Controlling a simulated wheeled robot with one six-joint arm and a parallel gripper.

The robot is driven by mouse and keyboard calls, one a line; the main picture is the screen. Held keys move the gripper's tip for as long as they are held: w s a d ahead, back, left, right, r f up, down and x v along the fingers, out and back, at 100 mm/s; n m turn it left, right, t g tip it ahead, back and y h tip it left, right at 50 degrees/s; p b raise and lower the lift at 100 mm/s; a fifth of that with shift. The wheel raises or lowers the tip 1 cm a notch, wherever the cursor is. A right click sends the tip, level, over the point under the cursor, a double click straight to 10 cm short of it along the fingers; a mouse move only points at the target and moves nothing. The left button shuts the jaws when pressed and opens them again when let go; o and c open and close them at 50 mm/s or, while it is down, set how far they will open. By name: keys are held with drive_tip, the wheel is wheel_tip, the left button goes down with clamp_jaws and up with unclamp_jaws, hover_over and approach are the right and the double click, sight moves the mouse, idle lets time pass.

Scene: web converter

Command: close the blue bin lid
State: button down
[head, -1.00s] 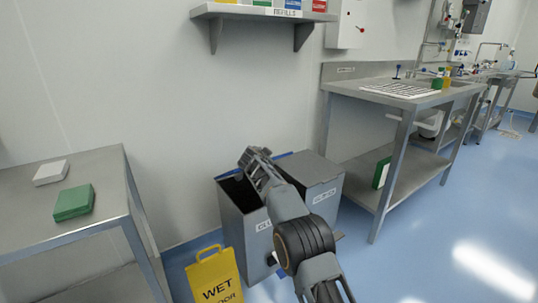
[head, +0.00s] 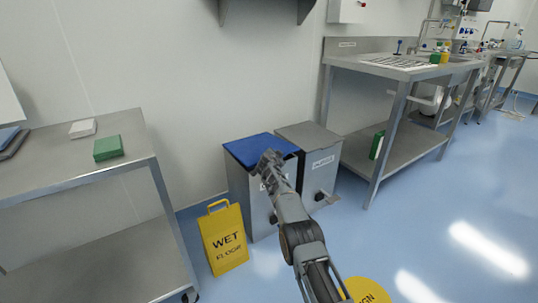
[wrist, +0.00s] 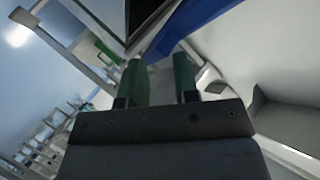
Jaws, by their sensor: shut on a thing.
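The blue bin lid (head: 258,148) lies roughly flat over the top of the left grey bin (head: 238,192). I cannot tell whether it touches the rim all round. My gripper (head: 270,160) is at the lid's front right part and hides some of the front edge. In the wrist view the blue lid (wrist: 195,25) runs down to the space between my two fingertips (wrist: 158,72), which are shut on its edge. The bin's label is partly hidden behind my gripper.
A second bin with a grey lid (head: 308,136) stands close on the right. A yellow wet-floor sign (head: 224,240) stands in front left. A steel table (head: 80,180) is at left and a steel bench (head: 385,70) at right. Blue floor is open at the front right.

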drive_tip(key=shift+s+a+f+b, duration=0.1)
drive_tip(key=shift+a+f+b, duration=0.15)
drive_tip(key=shift+f+b, duration=0.5)
drive_tip(key=shift+f, duration=0.1)
drive_tip(key=c, duration=1)
unclamp_jaws()
drive_tip(key=shift+a, duration=0.1)
drive_tip(key=shift+c, duration=0.2)
drive_tip(key=shift+o, duration=0.6)
drive_tip(key=shift+d, duration=0.3)
drive_tip(key=shift+a, duration=0.1)
